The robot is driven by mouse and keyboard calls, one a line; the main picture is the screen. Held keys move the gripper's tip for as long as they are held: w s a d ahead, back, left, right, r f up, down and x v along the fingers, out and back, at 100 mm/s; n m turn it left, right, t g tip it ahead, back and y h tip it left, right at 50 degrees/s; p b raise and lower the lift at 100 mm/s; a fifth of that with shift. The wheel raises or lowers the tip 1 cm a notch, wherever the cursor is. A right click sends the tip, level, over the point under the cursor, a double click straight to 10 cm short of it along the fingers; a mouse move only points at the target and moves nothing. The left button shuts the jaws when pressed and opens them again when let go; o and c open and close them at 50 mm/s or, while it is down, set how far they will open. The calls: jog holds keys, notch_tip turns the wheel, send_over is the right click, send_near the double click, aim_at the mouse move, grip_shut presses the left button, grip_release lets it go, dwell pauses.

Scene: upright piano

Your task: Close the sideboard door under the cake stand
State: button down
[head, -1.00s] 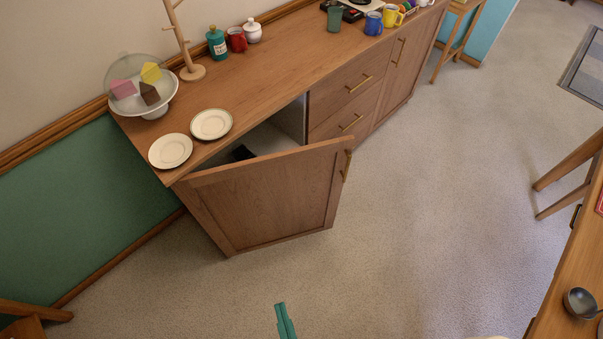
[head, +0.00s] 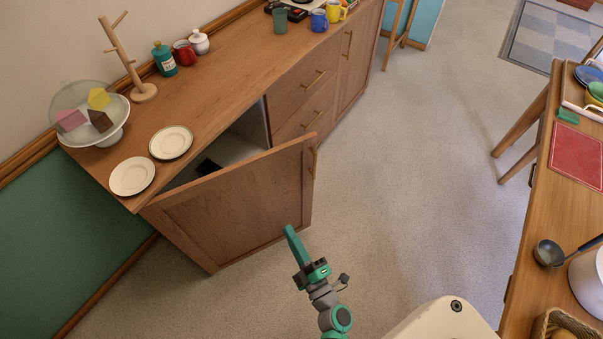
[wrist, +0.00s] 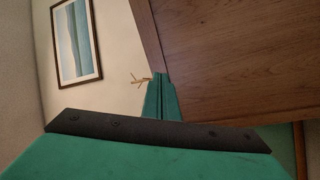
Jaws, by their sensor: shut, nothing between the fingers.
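The sideboard door (head: 240,205) under the cake stand (head: 98,125) stands ajar, swung out from the cabinet on its left-side hinge. A dark object (head: 207,167) shows inside the opening. My gripper (head: 289,230) is shut and empty, in front of the door's lower right part in the head view; whether it touches is unclear. In the wrist view the shut teal fingers (wrist: 160,95) point up beside the brown wood panel of the door (wrist: 240,60).
Two plates (head: 132,176), a mug tree (head: 128,60) and several mugs and jars stand on the sideboard top (head: 215,82). A table (head: 545,215) with a ladle and basket is at the right. Carpet (head: 400,160) between them is clear.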

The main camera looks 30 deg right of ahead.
jog(key=w+d+f+n+g, duration=0.1)
jog(key=w+d+f+n, duration=0.15)
jog(key=d, duration=0.45)
jog(key=w+d+f+n+g, duration=0.1)
jog(key=w+d+f+n, duration=0.15)
jog(key=d, duration=0.45)
send_near(296, 167)
jog(key=w, duration=0.4)
jog(key=w+d, duration=0.1)
jog(key=w, duration=0.1)
jog(key=shift+w, duration=0.3)
jog(key=shift+f, duration=0.1)
